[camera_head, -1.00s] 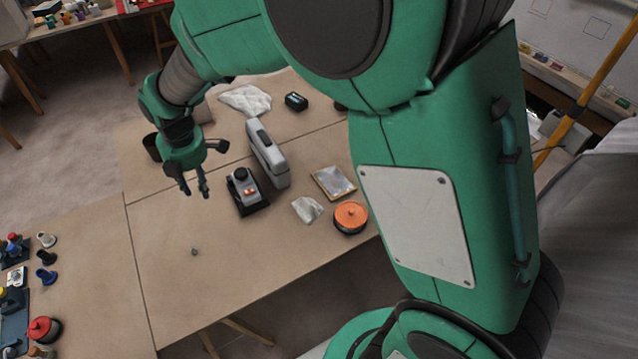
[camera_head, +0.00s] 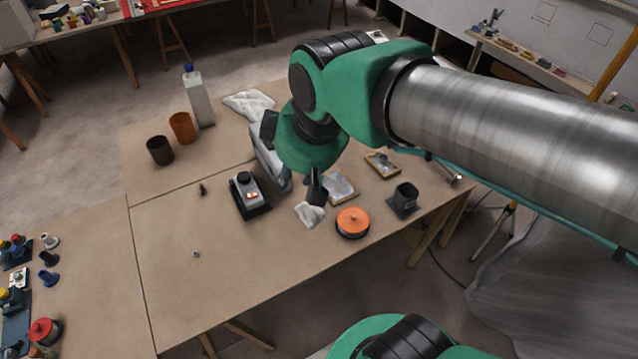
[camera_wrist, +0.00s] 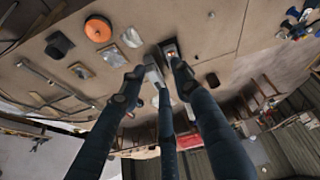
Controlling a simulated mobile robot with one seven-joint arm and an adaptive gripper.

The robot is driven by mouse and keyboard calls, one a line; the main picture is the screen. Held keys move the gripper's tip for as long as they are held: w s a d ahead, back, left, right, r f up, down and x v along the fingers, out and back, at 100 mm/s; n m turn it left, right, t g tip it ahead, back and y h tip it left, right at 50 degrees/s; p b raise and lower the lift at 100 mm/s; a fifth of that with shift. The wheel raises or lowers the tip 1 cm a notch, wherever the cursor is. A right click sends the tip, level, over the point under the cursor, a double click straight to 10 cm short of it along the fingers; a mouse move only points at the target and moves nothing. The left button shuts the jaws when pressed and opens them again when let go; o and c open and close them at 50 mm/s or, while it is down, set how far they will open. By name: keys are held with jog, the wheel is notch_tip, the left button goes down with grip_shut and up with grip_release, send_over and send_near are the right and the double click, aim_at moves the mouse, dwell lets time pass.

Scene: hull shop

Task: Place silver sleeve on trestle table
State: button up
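The brown trestle table (camera_head: 230,295) fills the middle of the head view, with several things on it. I cannot single out the silver sleeve for sure. A small grey metal piece (camera_head: 195,254) lies on the bare near-left part and also shows in the wrist view (camera_wrist: 211,14). A short silvery cylinder (camera_head: 455,178) is at the table's right edge. My gripper (camera_head: 316,192) points down over the table near the white rag, partly hidden by my wrist.
A grey case (camera_head: 268,165), a black-and-grey device (camera_head: 248,195), an orange-lidded tin (camera_head: 352,222) and a black holder (camera_head: 404,200) stand around my gripper. A brown cup (camera_head: 182,127) and a tall bottle (camera_head: 198,98) stand at the back left. The near-left tabletop is mostly clear.

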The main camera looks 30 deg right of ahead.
jog(key=s+d+m, duration=0.2)
jog(key=s+m, duration=0.2)
jog(key=s, duration=0.2)
jog(key=shift+s+d+m+t, duration=0.2)
jog(key=shift+m+t, duration=0.1)
jog(key=shift+t, duration=0.1)
jog(key=shift+o, duration=0.5)
